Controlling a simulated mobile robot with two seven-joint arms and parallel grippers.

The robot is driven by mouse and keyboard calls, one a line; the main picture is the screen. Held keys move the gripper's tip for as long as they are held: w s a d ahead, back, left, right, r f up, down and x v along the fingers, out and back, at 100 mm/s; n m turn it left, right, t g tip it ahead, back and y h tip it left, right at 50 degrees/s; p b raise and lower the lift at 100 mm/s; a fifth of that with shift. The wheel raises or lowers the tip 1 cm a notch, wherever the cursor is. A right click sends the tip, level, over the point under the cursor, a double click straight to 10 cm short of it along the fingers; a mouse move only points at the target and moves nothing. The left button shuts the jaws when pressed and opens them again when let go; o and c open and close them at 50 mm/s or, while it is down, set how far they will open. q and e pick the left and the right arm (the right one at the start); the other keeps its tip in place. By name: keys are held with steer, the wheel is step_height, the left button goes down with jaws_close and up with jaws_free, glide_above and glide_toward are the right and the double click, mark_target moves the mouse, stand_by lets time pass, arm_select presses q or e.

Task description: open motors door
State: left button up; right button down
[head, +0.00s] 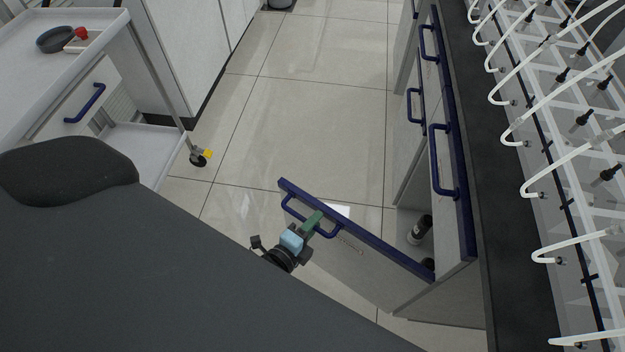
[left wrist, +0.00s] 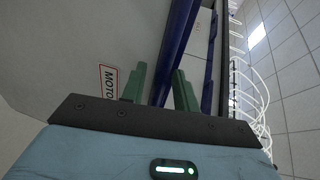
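The motors door (head: 355,252) is a grey panel with a blue top edge. In the head view it stands swung out from the cabinet on the right, with dark items inside visible behind it. Its blue handle (head: 327,233) is on the outer face near the free end. My left gripper (head: 312,222) is at this handle. In the left wrist view its green fingers (left wrist: 160,82) stand apart on either side of a blue bar; whether both press on it is unclear. A label reading "MOTO" (left wrist: 108,82) shows beside them. My right gripper is not in view.
More blue-handled fronts (head: 440,160) line the cabinet under a dark counter (head: 500,200) with white tubing. A white wheeled cart (head: 50,85) with a dark pan (head: 55,40) stands at the left. The tiled floor (head: 310,110) between them is clear.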

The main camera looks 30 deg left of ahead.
arm_select(q)
steer(key=shift+s, duration=0.1)
steer(key=v, duration=0.7)
steer(key=shift+s, duration=0.3)
steer(key=shift+r, duration=0.1)
